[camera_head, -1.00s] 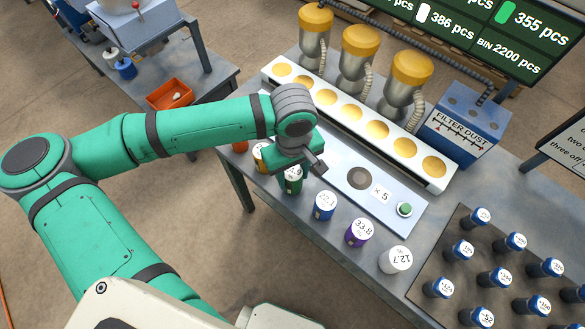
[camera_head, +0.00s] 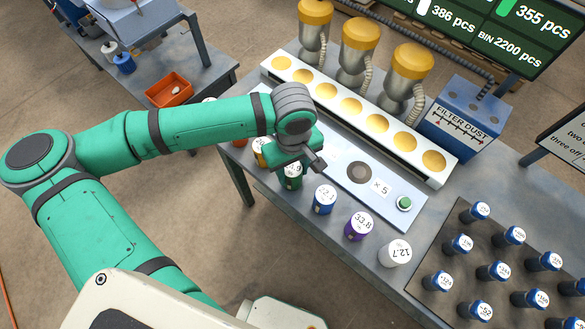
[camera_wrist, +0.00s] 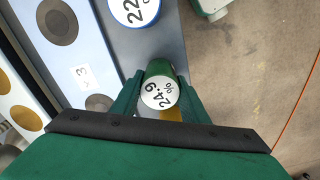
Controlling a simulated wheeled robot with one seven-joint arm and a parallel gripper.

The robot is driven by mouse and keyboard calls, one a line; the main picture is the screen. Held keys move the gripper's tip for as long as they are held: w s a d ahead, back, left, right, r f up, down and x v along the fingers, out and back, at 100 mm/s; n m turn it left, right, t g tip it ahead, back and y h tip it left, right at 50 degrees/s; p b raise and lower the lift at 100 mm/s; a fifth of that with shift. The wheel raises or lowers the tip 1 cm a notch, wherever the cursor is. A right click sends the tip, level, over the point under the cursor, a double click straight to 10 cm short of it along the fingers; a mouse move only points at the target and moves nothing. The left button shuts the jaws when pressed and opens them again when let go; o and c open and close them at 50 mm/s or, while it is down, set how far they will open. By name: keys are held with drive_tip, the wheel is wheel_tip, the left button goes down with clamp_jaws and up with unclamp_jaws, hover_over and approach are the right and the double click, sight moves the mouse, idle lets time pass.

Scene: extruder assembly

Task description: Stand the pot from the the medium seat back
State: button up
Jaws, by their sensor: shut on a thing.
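My gripper (camera_wrist: 158,100) is shut on a green pot with a white lid marked 24.9 % (camera_wrist: 158,92). In the head view the green pot (camera_head: 292,183) shows under my gripper (camera_head: 305,165), in line with the row of pots along the table's front edge. Whether its base touches the table I cannot tell. The light plate behind the row has round dark seats. One seat (camera_head: 359,172) stands beside a "x 5" label. The wrist view shows another seat (camera_wrist: 98,103) beside a label with a 3, partly hidden by my gripper.
Blue (camera_head: 324,200), purple (camera_head: 359,227) and white (camera_head: 395,251) pots stand to the right; a yellow pot (camera_head: 260,152) is close on the left. A green button (camera_head: 404,203) is on the plate. A white rack (camera_head: 408,145) lies behind it, with blue-capped vials at right.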

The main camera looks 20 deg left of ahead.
drive_tip(key=o, duration=1.2)
wheel_tip(320, 180, up, 11)
drive_tip(key=shift+f, duration=0.1)
